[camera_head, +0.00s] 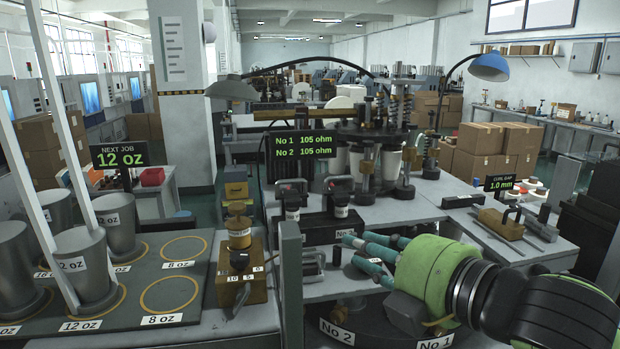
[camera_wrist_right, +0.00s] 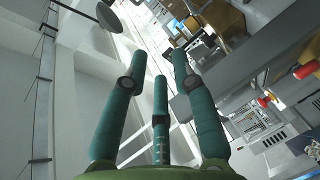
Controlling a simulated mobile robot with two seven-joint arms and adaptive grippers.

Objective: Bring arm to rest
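My right arm (camera_head: 470,285), green with black joints, comes in from the right in the head view. Its gripper (camera_head: 358,252) points left, above the machine front with the labels "No 2" and "No 1". The three teal fingers also show in the right wrist view (camera_wrist_right: 157,65). They are spread apart with nothing between them, so the gripper is open and empty. My left gripper and arm are in neither view.
Grey metal cups (camera_head: 88,268) stand on a dark board (camera_head: 215,262) with yellow rings at the left. A grey post (camera_head: 291,285) stands left of my gripper. Two black-topped units (camera_head: 341,200) are behind it.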

